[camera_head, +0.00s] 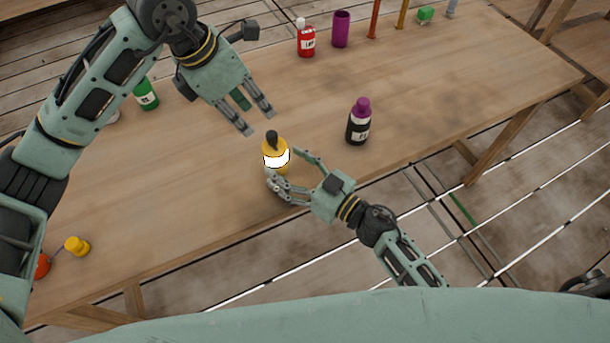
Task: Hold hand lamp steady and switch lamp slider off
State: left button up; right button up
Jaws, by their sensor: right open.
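The hand lamp (270,170) looks like a small yellow body with a bright white band and a dark knob on top. It stands upright on the wooden table, near the middle. My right gripper (285,166) is open at table height, with its fingers on either side of the lamp's lower right part. I cannot tell whether they touch it. My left gripper (261,123) is open and empty, above and slightly left of the lamp, its fingers pointing down towards it. The slider cannot be made out.
A black bottle with a purple cap (357,128) stands right of the lamp. A green bottle (146,95) stands left, behind my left arm. A red bottle (306,42) and a purple cup (341,29) stand at the back. A yellow knob-like piece (77,246) lies front left.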

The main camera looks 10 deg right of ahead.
jog(key=shift+x, duration=0.85)
jog(key=shift+c, duration=0.2)
